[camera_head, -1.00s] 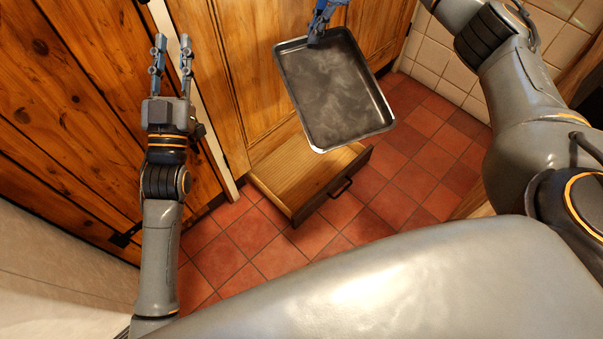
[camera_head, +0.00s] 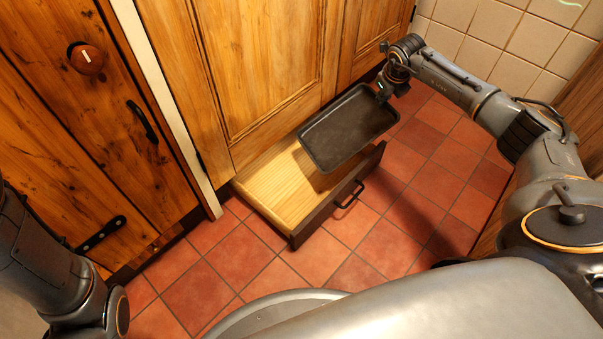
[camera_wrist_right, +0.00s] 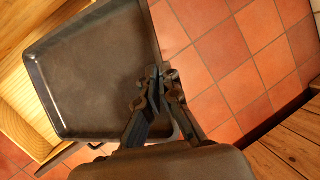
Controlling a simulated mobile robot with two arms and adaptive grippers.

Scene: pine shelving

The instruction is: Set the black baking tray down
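The black baking tray (camera_head: 345,128) is held over the right and back part of the open wooden drawer (camera_head: 275,190). A shadow lies on the drawer floor below the tray's near corner, and the tray looks raised above it. My right gripper (camera_head: 383,92) is at the tray's right edge. In the right wrist view, the right gripper's fingers (camera_wrist_right: 158,82) are closed on the rim of the tray (camera_wrist_right: 95,75). The contact on the underside of the rim is hidden. My left gripper is out of view; only part of my left arm shows at the lower left.
The drawer's dark front with a black handle (camera_head: 349,195) faces the red tiled floor (camera_head: 385,240). Wooden cabinet doors (camera_head: 255,60) stand behind the drawer. A wooden door (camera_head: 90,130) with a black handle is at left. The tiled wall (camera_head: 510,40) is at the right back.

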